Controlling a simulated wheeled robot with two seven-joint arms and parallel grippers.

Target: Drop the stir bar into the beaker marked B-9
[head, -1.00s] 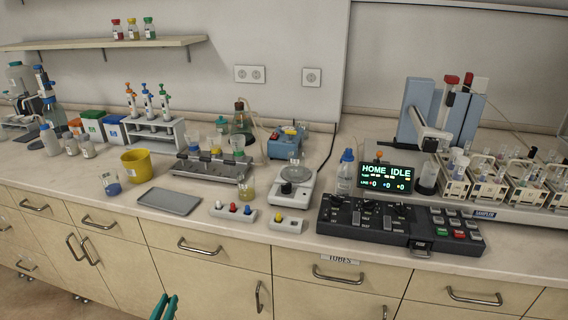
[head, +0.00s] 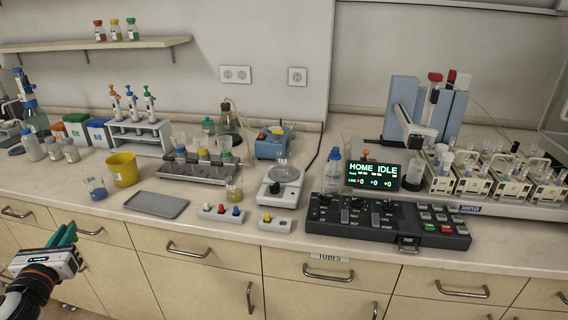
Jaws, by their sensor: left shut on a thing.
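My left gripper (head: 64,236), with teal fingers, is at the lower left, in front of the drawers and below the counter edge. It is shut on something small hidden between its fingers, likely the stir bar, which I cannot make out. More glass vessels stand on the grey multi-place stirrer (head: 195,172). No B-9 mark is readable. My right gripper is out of view.
A yellow tub (head: 123,169) and a grey tray (head: 156,205) stand near the blue-liquid beaker. Small boxes with coloured knobs (head: 221,213) line the front edge. A black control panel (head: 385,220) and sampler racks (head: 480,178) fill the right.

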